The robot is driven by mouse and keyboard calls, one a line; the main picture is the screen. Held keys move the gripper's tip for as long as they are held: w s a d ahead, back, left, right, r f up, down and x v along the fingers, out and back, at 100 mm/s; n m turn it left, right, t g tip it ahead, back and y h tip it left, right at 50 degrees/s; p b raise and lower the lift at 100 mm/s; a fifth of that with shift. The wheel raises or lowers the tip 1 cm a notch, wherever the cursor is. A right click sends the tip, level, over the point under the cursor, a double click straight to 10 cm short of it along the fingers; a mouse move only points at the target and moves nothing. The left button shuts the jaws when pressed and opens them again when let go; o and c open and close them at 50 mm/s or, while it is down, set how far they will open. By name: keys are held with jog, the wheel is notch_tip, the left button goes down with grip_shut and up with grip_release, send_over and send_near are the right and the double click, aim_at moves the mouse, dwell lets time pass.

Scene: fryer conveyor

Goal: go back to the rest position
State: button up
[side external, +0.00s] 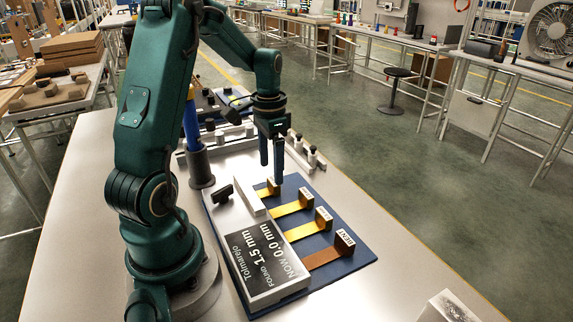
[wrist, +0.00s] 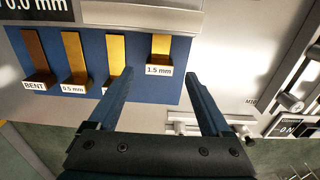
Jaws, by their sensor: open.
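My gripper (side external: 271,174) hangs over the far end of the blue board (side external: 362,252), fingers pointing down. In the wrist view its two fingers (wrist: 157,80) are apart with nothing between them. Yellow and brown strips with white-labelled blocks lie in a row on the board. The one labelled 1.5 mm (wrist: 159,70) is just beyond the fingers in the wrist view; the strip labelled BENT (wrist: 34,60) is at the row's other end. A display (side external: 265,262) reads found 1.5 mm, now 0.0 mm. Exact fingertip height above the board is unclear.
A dark cylindrical holder (side external: 200,168) with a blue and yellow tool stands left of the gripper. Rails with knobs (side external: 303,152) sit behind. The table's right side is mostly clear.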

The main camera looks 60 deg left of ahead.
jog(key=shift+r, duration=0.8)
jog(key=shift+d, duration=0.1)
jog(key=d+r+m+t+y, duration=0.1)
jog(key=d+r+m+t, duration=0.2)
jog(key=d+r, duration=0.7)
jog(key=s+d+f+n+t+h, duration=0.1)
jog(key=s+d+n+t, duration=0.1)
jog(key=s+d, duration=0.6)
jog(key=shift+d+f+n+t, duration=0.3)
jog(key=shift+d+f+n, duration=0.05)
jog(key=shift+n, duration=0.15)
jog(key=shift+s, duration=0.1)
